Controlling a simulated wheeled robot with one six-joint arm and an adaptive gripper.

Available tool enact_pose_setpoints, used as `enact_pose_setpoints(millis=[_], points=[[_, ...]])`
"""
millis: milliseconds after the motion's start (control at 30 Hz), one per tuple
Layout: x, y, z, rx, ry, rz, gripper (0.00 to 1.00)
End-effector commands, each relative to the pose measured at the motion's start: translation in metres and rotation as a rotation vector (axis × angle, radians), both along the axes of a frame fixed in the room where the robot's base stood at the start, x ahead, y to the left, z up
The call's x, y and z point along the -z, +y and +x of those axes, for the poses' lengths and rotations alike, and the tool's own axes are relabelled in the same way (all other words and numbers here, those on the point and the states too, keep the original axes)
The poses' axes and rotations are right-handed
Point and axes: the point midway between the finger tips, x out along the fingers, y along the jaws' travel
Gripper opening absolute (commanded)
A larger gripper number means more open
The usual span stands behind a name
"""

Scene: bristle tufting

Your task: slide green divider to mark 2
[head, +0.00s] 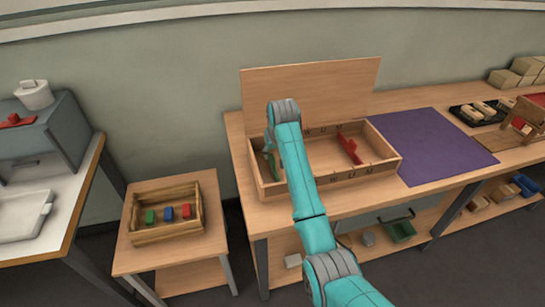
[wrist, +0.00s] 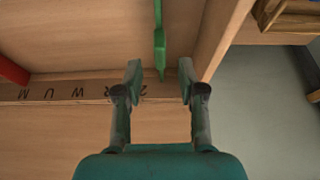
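The green divider (head: 271,164) stands inside the wooden box (head: 330,180) near its left end; part of it is behind my arm. In the wrist view the green divider (wrist: 159,35) reaches down from the top edge. Its lower end lies between, or just beyond, my gripper's fingertips (wrist: 160,72). The fingers are apart, with a gap on each side of the divider. The dark mark 2 (wrist: 143,90) is on the box rim, close to the left finger. A red divider (head: 349,149) stands farther right in the box.
More letter marks run along the box rim. A purple mat (head: 433,146) lies right of the box. A wooden tray (head: 165,235) with small coloured blocks stands on a lower stand at left. A board (head: 330,92) stands upright behind the box.

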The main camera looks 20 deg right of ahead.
Motion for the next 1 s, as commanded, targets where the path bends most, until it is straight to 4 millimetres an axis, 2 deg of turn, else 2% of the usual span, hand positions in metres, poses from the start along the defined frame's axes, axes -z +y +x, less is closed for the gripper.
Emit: enact_pose_setpoints(millis=[100, 300, 667, 800, 833, 1000], points=[[0.017, 0.0, 0.006, 0.0, 0.002, 0.0, 0.4], [0.033, 0.0, 0.014, 0.0, 0.0, 0.0, 0.4], [0.037, 0.0, 0.015, 0.0, 0.0, 0.0, 0.4], [0.037, 0.0, 0.015, 0.0, 0.0, 0.0, 0.05], [0.037, 0.0, 0.015, 0.0, 0.0, 0.0, 0.0], [0.037, 0.0, 0.015, 0.0, 0.0, 0.0, 0.0]])
